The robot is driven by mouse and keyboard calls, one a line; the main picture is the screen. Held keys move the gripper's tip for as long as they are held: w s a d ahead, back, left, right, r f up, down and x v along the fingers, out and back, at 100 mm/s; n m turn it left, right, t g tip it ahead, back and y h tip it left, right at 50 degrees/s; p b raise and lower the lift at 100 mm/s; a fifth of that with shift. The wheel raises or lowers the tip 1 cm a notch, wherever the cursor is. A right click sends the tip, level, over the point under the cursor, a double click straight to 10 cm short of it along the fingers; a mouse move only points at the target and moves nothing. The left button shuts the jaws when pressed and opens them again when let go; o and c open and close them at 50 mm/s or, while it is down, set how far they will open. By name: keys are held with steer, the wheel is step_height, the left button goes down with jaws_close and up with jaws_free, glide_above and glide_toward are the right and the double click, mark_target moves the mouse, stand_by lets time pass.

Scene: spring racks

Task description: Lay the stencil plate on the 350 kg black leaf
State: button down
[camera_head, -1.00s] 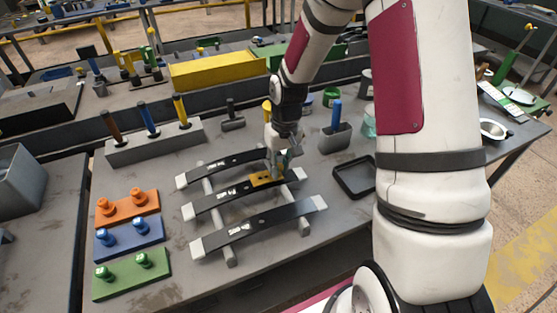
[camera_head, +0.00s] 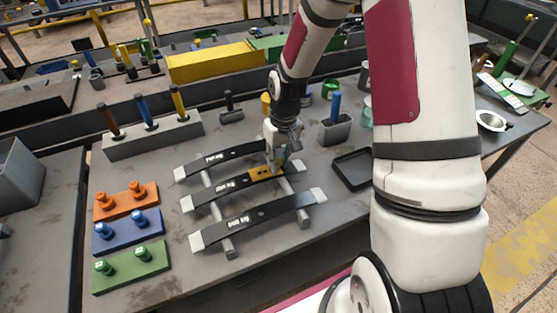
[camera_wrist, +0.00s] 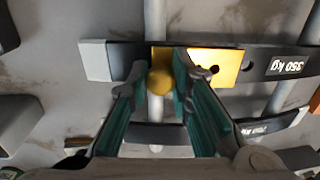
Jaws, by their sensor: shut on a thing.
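The yellow stencil plate (camera_head: 262,175) is over the right part of the middle black leaf (camera_head: 222,191). In the wrist view, the plate (camera_wrist: 218,66) lies along the leaf (camera_wrist: 125,60) beside the white "350 kg" label and looks flat on it; any small gap cannot be seen. The plate has a round yellow knob (camera_wrist: 160,79) and a cut-out. My gripper (camera_wrist: 160,73) is shut on the knob from above, one teal finger on each side. In the head view, my gripper (camera_head: 277,166) partly hides the plate's right end.
One black leaf (camera_head: 238,153) lies behind and another (camera_head: 262,219) in front, all across grey rails. Orange (camera_head: 127,201), blue (camera_head: 129,232) and green (camera_head: 130,268) blocks with pegs stand left. A dark tray (camera_head: 352,170) and a grey holder (camera_head: 334,134) are to the right.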

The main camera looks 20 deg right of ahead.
steer(key=shift+f, duration=0.15)
steer(key=c, duration=1.4)
jaws_free()
steer(key=shift+o, duration=0.4)
steer(key=o, duration=0.4)
steer(key=shift+o, duration=0.2)
steer(key=shift+r+p, duration=1.4)
steer(key=shift+r, duration=2.05)
